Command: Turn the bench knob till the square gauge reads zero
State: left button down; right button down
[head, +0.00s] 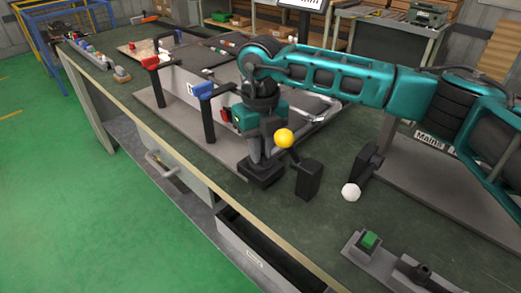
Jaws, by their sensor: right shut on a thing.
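My right gripper (262,168) comes down from the teal arm to the dark green bench top (150,105). It is shut on a dark thing low at the bench, mostly hidden by the gripper. I cannot tell for sure that this is the bench knob. No square gauge can be made out, so its reading does not show. My left gripper is not in view.
An open drawer (255,250) juts out in front.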

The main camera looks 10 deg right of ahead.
jog(key=shift+r+n, duration=0.1)
jog(key=shift+n, duration=0.2)
dwell(0.4)
jog(key=c, duration=1.1)
grip_release()
notch_tip(320, 180, up, 13)
jog(key=shift+f, duration=0.1)
